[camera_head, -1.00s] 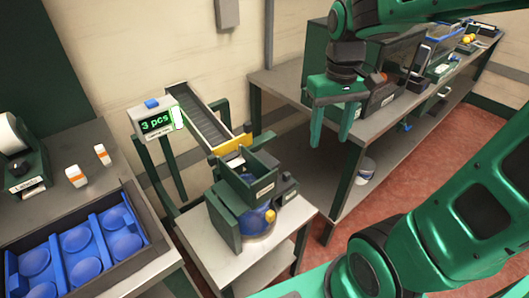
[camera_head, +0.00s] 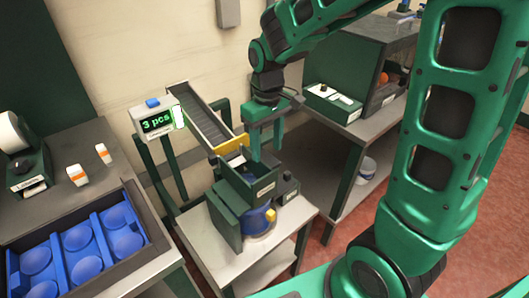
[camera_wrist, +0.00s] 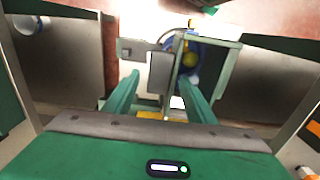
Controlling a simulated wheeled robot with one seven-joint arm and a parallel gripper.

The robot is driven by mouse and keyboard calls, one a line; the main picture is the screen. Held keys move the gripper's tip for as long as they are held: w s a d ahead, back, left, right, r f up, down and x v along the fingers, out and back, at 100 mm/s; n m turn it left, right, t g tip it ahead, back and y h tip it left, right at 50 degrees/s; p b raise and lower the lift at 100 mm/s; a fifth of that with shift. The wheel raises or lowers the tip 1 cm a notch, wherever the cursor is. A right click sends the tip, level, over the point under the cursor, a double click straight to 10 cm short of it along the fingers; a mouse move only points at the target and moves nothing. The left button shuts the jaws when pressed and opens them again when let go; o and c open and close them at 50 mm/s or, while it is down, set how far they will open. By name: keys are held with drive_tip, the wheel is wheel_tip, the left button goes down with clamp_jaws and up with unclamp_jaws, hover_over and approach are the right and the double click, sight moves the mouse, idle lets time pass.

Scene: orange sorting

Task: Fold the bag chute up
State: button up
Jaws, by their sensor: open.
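The dark green bag chute (camera_head: 262,186), an open-topped box with a white label, sits on the bagging machine on the small metal table (camera_head: 215,250). It lies below the yellow-edged lower end of the sloping conveyor (camera_head: 207,122). My gripper (camera_head: 265,152) points down with its two fingers apart and empty, just above and behind the chute. I cannot tell whether a fingertip touches it. In the wrist view, my fingers (camera_wrist: 158,85) stand apart in front of the machine, whose green frame (camera_wrist: 228,70) shows beyond them. A blue and yellow part (camera_head: 270,215) shows below the chute.
A display (camera_head: 157,122) reading "3 pcs" stands beside the conveyor. The left bench holds a blue tray (camera_head: 45,262), two small orange-and-white bottles and a label printer (camera_head: 22,165). A metal bench (camera_head: 375,125) with a green box stands at right. Red floor shows between the tables.

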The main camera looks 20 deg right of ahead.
drive_tip(key=shift+f, duration=1.3)
drive_tip(key=shift+c, duration=0.4)
